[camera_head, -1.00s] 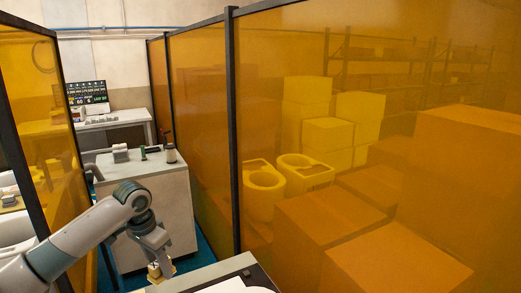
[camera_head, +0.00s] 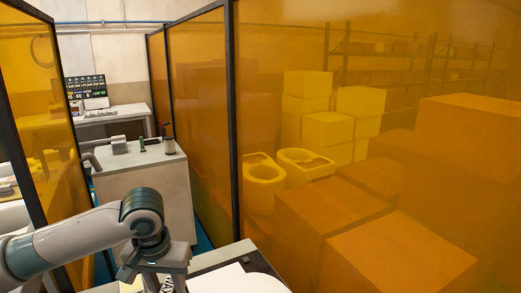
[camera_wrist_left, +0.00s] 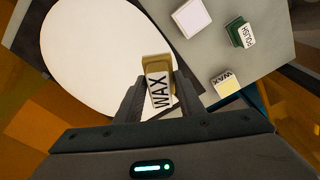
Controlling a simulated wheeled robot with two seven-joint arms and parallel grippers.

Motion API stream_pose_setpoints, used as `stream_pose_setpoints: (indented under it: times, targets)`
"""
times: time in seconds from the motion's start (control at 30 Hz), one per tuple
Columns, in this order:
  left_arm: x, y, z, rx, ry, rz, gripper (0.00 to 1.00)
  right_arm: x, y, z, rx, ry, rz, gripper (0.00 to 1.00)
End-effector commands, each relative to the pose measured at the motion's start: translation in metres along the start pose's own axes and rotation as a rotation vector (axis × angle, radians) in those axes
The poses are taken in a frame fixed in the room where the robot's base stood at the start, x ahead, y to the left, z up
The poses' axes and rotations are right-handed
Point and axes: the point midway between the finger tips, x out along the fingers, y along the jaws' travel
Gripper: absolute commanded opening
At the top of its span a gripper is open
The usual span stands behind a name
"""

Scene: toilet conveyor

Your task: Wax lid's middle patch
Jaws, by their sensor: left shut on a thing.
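The lid (camera_wrist_left: 95,65) is a large plain white oval on a grey surface in the left wrist view. Its near edge also shows at the bottom of the head view (camera_head: 240,281). No separate middle patch can be made out on it. My left gripper (camera_wrist_left: 160,88) is shut on a tan block with a white label reading WAX (camera_wrist_left: 157,92). The held block is over the lid's edge in that view; whether it touches cannot be told. In the head view the left gripper (camera_head: 160,275) is at the bottom edge, its fingertips cut off. My right gripper is not in view.
Beside the lid lie a white block (camera_wrist_left: 191,18), a green block labelled POLISH (camera_wrist_left: 240,33) and a second WAX block (camera_wrist_left: 225,82). An amber panel (camera_head: 300,90) stands close on the right. A grey cabinet (camera_head: 150,200) stands ahead.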

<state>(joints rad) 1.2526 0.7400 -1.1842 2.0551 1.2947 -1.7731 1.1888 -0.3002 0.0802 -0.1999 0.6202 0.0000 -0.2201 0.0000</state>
Motion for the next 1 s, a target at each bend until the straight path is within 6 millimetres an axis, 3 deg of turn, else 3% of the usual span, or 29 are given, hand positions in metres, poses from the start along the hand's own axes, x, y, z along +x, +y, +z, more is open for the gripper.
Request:
stream_pose_setpoints:
  times: [0.2,0.7,1.0]
  targets:
    - [0.0,0.001,0.009,-0.031,0.001,-0.004,0.17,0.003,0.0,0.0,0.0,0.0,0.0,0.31]
    - [0.0,0.001,0.009,-0.032,0.001,-0.004,0.17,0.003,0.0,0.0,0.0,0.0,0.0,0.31]
    - [-0.002,-0.004,-0.004,-0.052,-0.002,-0.007,0.17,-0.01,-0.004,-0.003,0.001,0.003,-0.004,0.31]
